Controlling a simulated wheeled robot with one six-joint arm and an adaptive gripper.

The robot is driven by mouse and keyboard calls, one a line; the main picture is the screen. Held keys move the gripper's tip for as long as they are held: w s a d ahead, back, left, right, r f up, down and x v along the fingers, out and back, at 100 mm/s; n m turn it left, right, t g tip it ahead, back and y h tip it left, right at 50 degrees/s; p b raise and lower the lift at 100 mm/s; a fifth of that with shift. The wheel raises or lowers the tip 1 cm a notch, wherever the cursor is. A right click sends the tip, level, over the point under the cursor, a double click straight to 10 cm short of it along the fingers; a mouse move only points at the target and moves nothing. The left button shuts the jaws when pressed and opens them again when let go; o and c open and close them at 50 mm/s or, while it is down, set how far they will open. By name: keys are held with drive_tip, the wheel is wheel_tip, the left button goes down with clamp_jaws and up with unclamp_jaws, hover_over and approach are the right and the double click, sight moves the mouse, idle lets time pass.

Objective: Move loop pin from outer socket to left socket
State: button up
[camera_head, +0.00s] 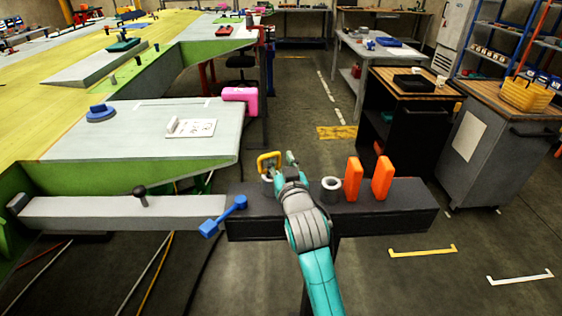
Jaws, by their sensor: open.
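The loop pin (269,161), with a yellow loop handle, stands upright above a grey socket (267,186) at the left end of the dark bench block. My gripper partly hides the socket, so I cannot tell how deep the pin sits. My gripper (286,168) is open, just right of the loop pin and close to it; whether it touches is unclear. A second grey ring socket (331,186) farther right on the block looks empty.
Two orange upright pieces (353,179) (382,178) stand right of the empty socket. A blue tool (225,215) lies at the block's left end. A grey beam (110,211) with a black knob (140,191) extends left. A pink piece (240,98) sits behind.

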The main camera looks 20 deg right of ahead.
drive_tip(key=shift+s, duration=0.15)
drive_tip(key=s+a, duration=0.1)
drive_tip(key=s, duration=1)
drive_tip(key=shift+s+a, duration=0.3)
drive_tip(key=shift+s, duration=0.05)
